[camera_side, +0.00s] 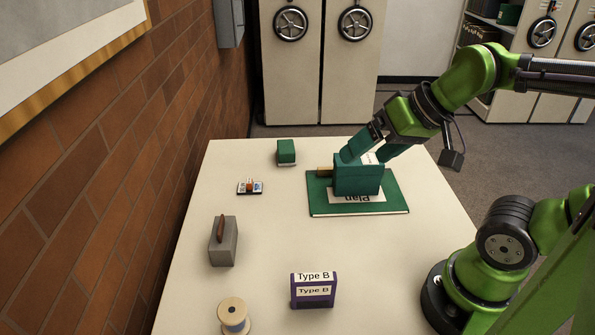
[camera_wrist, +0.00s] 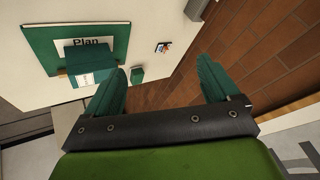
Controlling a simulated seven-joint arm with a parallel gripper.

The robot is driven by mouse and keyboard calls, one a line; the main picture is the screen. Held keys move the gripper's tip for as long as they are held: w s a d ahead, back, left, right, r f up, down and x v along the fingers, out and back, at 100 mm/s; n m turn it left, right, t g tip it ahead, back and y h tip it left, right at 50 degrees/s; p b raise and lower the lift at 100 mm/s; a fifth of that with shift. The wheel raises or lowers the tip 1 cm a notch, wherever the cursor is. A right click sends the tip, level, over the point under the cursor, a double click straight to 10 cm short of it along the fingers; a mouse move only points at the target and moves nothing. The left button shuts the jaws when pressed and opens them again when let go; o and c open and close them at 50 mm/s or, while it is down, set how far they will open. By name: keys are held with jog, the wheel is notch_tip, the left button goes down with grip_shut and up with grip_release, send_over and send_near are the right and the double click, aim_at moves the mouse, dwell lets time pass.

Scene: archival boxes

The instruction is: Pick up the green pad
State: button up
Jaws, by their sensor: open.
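The green pad (camera_side: 286,152), a small green block with a pale lower edge, sits on the table at the far left. It also shows in the wrist view (camera_wrist: 137,75), close beside the left finger's tip. My gripper (camera_side: 370,150) is open and empty, its fingers spread wide in the wrist view (camera_wrist: 163,64). In the side view it is right of the pad, above and behind a dark green box (camera_side: 357,180). The box lies outside the finger gap in the wrist view.
The dark green box stands on a green folder (camera_side: 396,205) labelled Plan. A small card (camera_side: 250,187), a grey block with a brown handle (camera_side: 222,245), a spool (camera_side: 233,316) and a purple Type B box (camera_side: 313,290) stand nearer. A brick wall (camera_side: 110,150) runs along the left.

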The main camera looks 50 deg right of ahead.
jog(key=w+f+g, duration=0.1)
jog(key=w+f, duration=0.1)
jog(key=m+g+h, duration=0.3)
jog(key=m+h, duration=0.1)
jog(key=h, duration=0.1)
send_near(286, 146)
jog(key=x, duration=0.5)
jog(key=shift+d+f, duration=0.15)
jog(key=shift+d, duration=0.1)
jog(key=shift+a+x, duration=0.1)
jog(key=shift+x, duration=1.2)
jog(key=shift+a+x, duration=0.15)
jog(key=shift+x, duration=1.15)
jog(key=c, duration=1.1)
